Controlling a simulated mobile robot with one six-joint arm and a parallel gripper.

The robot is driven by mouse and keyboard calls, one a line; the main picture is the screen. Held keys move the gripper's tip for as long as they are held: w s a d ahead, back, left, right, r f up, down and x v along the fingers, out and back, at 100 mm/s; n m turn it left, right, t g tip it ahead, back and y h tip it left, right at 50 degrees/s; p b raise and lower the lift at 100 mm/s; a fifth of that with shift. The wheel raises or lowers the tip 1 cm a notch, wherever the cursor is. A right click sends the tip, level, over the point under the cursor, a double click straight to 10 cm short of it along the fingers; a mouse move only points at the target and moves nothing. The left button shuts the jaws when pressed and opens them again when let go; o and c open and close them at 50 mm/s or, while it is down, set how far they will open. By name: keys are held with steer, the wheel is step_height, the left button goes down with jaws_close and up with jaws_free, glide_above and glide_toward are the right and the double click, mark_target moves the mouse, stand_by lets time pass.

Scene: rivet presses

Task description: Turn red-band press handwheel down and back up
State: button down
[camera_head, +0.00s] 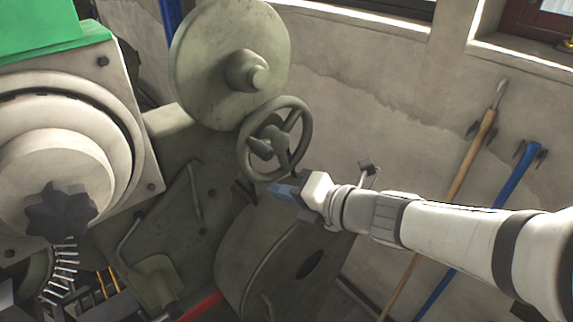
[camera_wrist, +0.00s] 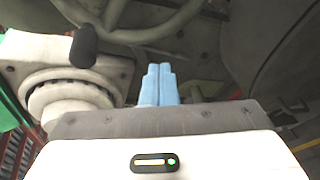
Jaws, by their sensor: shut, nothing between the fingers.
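The handwheel (camera_head: 302,122) is a grey-green spoked ring on the press, below a large round disc (camera_head: 205,80). It also shows at the top of the wrist view (camera_wrist: 170,36), with a dark handle knob (camera_wrist: 83,46) on its left. My gripper (camera_head: 272,188) is just below the handwheel in the head view, its blue fingers pointing left. In the wrist view the blue fingers (camera_wrist: 159,68) are together with nothing between them, apart from the rim. A red band (camera_head: 200,307) shows low on the press; part of it is hidden.
A machine with a green top (camera_head: 45,28) and a dark star knob (camera_head: 60,212) stands at the left. A wooden-handled tool (camera_head: 470,160) and a blue-handled tool (camera_head: 500,205) lean on the wall at the right. A rounded housing (camera_head: 270,265) lies below my gripper.

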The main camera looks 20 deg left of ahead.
steer(key=s+d+f+n+h+b, duration=0.1)
steer(key=s+d+f+n+h, duration=0.1)
steer(key=d+n, duration=0.7)
steer(key=s+d+f+n+g+h+b, duration=0.1)
steer(key=d+f+n+h, duration=0.4)
steer(key=n, duration=1)
steer(key=s+d+f+n+h+b, duration=0.2)
steer(key=d+n+h, duration=0.4)
steer(key=d+n, duration=0.5)
steer(key=d+f+b, duration=0.1)
steer(key=d, duration=0.2)
steer(key=shift+s+f+n+g+h, duration=0.3)
steer(key=shift+f+n, duration=0.1)
steer(key=shift+d, duration=0.1)
